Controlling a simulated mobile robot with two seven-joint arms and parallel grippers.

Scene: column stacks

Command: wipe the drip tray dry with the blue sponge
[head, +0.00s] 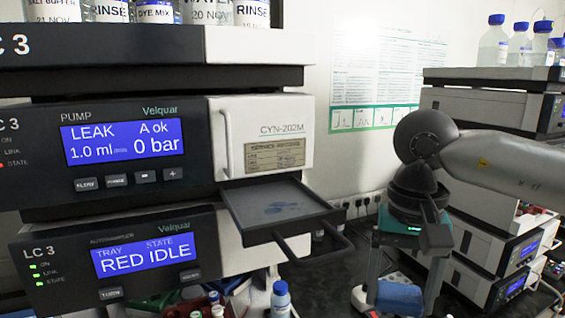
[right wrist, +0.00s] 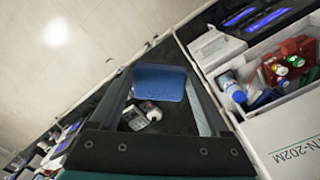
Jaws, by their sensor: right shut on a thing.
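The drip tray (head: 240,217) is a dark, shallow tray sticking out below the white CYN-202M pump module at the centre of the head view. A bluish wet patch (head: 281,208) lies on its floor. My right gripper (head: 398,284) points down to the right of the tray, apart from it. It is shut on the blue sponge (head: 399,298), which hangs between the fingertips. The right wrist view shows the sponge (right wrist: 160,82) held between both fingers. I cannot make out the drip tray in the wrist view. My left gripper is out of view.
The LC 3 stack (head: 105,145) fills the left, with labelled bottles (head: 155,12) on top. A blue-capped bottle (head: 281,299) and other small items stand below the tray. Another instrument stack (head: 490,105) is at the right. The dark bench (head: 345,268) shows between the stacks.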

